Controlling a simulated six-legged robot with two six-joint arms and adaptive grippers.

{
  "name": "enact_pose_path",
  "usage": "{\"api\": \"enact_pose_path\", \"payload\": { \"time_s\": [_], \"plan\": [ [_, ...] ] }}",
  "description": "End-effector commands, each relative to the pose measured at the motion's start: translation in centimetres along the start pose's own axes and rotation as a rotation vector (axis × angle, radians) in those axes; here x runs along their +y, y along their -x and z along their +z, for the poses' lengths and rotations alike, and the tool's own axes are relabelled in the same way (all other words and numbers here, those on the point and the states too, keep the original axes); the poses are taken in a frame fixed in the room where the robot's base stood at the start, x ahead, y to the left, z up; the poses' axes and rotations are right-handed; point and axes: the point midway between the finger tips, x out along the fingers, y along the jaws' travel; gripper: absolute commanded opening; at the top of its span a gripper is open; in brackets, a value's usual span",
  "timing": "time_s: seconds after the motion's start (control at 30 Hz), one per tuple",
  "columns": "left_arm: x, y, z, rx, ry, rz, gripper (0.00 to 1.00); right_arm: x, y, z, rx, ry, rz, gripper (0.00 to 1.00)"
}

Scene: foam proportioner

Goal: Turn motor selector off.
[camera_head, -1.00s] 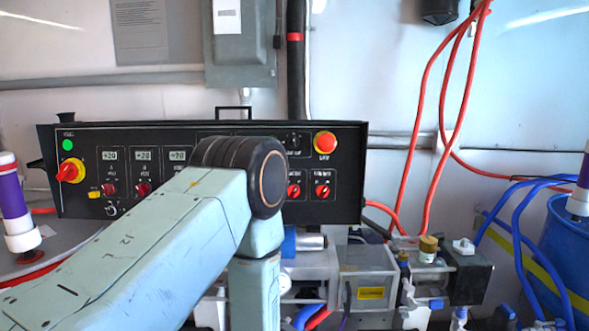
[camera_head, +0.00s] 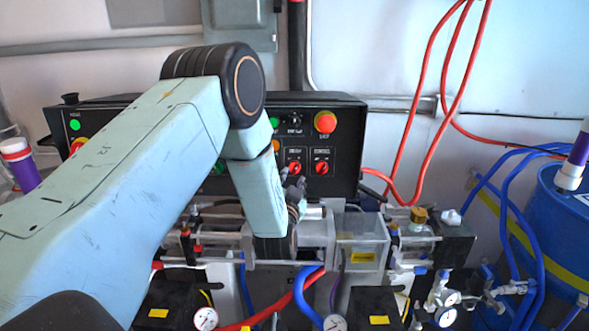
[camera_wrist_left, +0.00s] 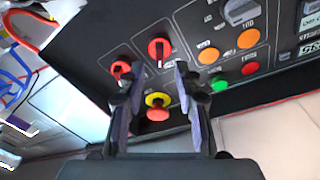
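The black control panel (camera_head: 345,150) carries two red rotary selectors side by side, the left one (camera_head: 294,168) and the right one (camera_head: 322,168). Their labels are too small to read, so I cannot tell which is the motor selector. In the left wrist view the left selector (camera_wrist_left: 160,48) shows between the fingers, and the right selector (camera_wrist_left: 120,68) is beside one fingertip. My left gripper (camera_head: 293,186) is just below the selectors in the head view. In the left wrist view this gripper (camera_wrist_left: 155,75) is open and empty, fingers facing the panel. My right gripper is out of view.
A red stop button (camera_head: 325,122) sits above the selectors; it also shows on its yellow base in the wrist view (camera_wrist_left: 157,105). Orange buttons (camera_wrist_left: 208,55) are beside the selectors. Clear-walled pump hardware (camera_head: 362,240) stands below the panel. Red hoses (camera_head: 436,140) hang at right.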

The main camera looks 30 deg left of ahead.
Motion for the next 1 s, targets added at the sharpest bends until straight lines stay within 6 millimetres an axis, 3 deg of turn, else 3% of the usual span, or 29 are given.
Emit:
{"api": "enact_pose_path", "payload": {
  "time_s": [0.3,0.73,1.0],
  "plan": [
    [0.0,-3.9,0.0,0.0,-0.001,0.001,0.33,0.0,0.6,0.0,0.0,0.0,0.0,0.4],
    [0.1,-4.7,0.0,0.0,0.0,0.002,0.33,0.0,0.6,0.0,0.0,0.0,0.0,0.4],
    [0.0,-4.7,0.0,0.0,0.0,0.002,0.12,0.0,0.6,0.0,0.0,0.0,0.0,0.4]
  ]
}}
